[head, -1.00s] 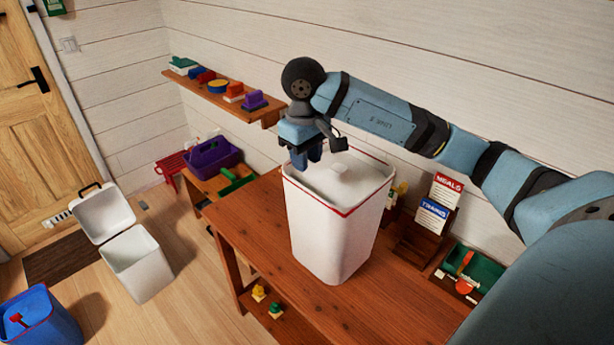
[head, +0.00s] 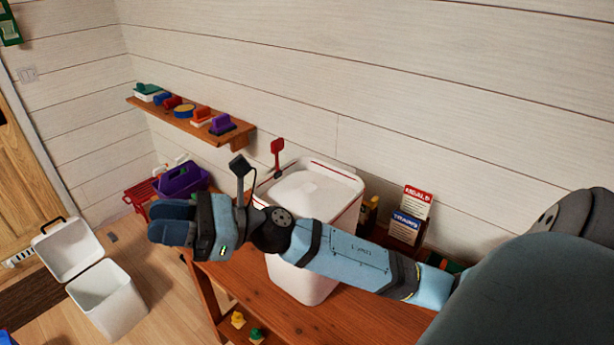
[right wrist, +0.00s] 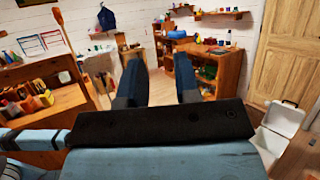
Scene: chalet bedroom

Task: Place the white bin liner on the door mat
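A tall white bin (head: 312,280) with a red line at its rim stands on the wooden table. A pale white piece (head: 308,190) shows within its rim; I cannot tell whether this is the liner. The brown door mat (head: 28,306) lies on the floor by the door, cut off at the left edge. My right gripper (head: 158,222) is in front of and left of the bin, pointing left. Its fingers stand apart and empty in the right wrist view (right wrist: 158,72). My right forearm hides part of the bin's front. My left gripper is not in view.
An open white box (head: 108,300) with a raised lid stands on the floor beside the mat. A wall shelf (head: 190,124) holds several coloured items. A purple caddy (head: 182,181) sits behind the gripper. Card holders (head: 408,220) stand right of the bin.

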